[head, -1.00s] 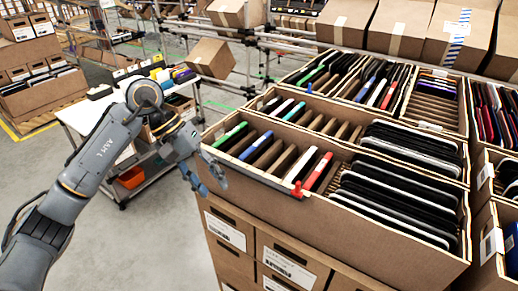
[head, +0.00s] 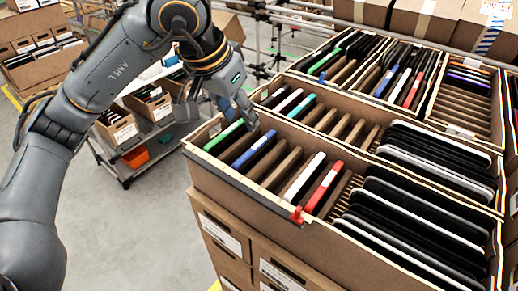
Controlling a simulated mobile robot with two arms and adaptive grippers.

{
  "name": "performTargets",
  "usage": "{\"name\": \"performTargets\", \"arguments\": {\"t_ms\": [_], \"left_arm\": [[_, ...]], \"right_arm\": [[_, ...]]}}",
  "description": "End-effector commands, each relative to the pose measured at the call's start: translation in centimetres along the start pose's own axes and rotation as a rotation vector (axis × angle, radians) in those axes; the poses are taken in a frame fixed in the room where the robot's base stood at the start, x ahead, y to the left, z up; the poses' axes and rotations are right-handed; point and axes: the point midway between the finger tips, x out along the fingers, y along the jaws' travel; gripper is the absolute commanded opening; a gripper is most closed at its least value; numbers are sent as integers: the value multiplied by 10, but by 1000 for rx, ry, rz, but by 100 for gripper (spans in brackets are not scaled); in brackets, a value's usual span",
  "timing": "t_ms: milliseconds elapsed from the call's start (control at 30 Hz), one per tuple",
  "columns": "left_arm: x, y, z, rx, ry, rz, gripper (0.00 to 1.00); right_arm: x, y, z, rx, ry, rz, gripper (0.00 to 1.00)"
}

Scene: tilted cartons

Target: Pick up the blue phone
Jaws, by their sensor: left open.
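A blue phone (head: 254,149) stands tilted in a slot of the near carton (head: 250,188), between a green phone (head: 223,137) and brown dividers. Another blue phone (head: 392,80) stands in the far carton. My left gripper (head: 240,122) is open, with its fingers pointing down just above the green and blue phones at the carton's left end. It holds nothing. Whether a fingertip touches a phone I cannot tell. My right gripper is not in view.
In the same carton are a white phone (head: 303,177), a red phone (head: 323,187) and several black ones (head: 415,220). A red clip (head: 297,215) sits on the near rim. A cart with an orange bin (head: 135,157) stands at left, with open floor before it.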

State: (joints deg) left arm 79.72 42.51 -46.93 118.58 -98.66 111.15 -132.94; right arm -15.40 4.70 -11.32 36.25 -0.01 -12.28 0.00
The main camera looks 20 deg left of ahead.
Motion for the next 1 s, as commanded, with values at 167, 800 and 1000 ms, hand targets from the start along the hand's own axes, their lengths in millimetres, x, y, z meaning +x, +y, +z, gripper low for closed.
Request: {"name": "performTargets", "arguments": {"t_ms": [167, 800, 1000], "left_arm": [[36, 0, 1, -2, -7, 2, 41], [106, 4, 1, -4, -5, 3, 41], [113, 4, 1, -1, -1, 1, 41]], "right_arm": [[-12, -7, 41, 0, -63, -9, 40], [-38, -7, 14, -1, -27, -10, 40], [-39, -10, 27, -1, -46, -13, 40]]}}
